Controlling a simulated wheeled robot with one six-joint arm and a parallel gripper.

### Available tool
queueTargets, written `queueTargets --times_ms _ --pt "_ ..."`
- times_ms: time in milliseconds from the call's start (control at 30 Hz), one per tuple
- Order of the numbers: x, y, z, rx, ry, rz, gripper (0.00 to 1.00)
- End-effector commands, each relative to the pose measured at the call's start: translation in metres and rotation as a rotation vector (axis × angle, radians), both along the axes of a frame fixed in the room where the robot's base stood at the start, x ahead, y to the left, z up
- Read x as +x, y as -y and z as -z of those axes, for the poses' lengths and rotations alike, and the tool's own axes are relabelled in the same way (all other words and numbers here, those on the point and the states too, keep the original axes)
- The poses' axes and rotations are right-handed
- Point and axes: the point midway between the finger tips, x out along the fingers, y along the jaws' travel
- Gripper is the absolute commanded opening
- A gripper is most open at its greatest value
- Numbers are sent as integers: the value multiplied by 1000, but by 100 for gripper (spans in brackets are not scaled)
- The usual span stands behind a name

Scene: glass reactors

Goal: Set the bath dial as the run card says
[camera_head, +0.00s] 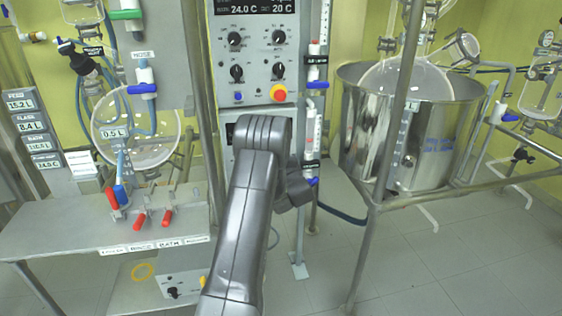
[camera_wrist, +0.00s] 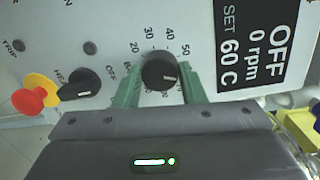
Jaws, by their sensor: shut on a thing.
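The bath dial (camera_wrist: 158,68) is a round black knob on a white panel, seen turned in the wrist view. My gripper (camera_wrist: 160,82) has its two green fingers closed on either side of the dial. The dial's white mark points to the right in that view; the number beside it is partly hidden by a finger. The display (camera_wrist: 258,42) beside it reads OFF, 0 rpm and SET 60 C. In the head view my arm covers the gripper and the dial. I cannot make out a run card.
The wrist view shows a black heat switch (camera_wrist: 80,88) and a red stop button (camera_wrist: 28,102) left of the dial. In the head view another control panel (camera_head: 257,60) stands above my arm, a steel bath vessel (camera_head: 437,125) stands right, and a bench (camera_head: 70,228) with red-handled valves stands left.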

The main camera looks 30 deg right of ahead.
Motion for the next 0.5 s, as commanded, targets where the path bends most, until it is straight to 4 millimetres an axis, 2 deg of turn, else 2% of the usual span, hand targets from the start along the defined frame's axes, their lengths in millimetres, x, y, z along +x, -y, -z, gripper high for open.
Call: queueTargets --times_ms 333,367,433,500 --pt "-1 0 1 2 -2 2 14" --pt "-1 0 1 2 -2 2 42" --pt "-1 1 1 2 -2 2 56" --pt "-1 0 1 2 -2 1 58"
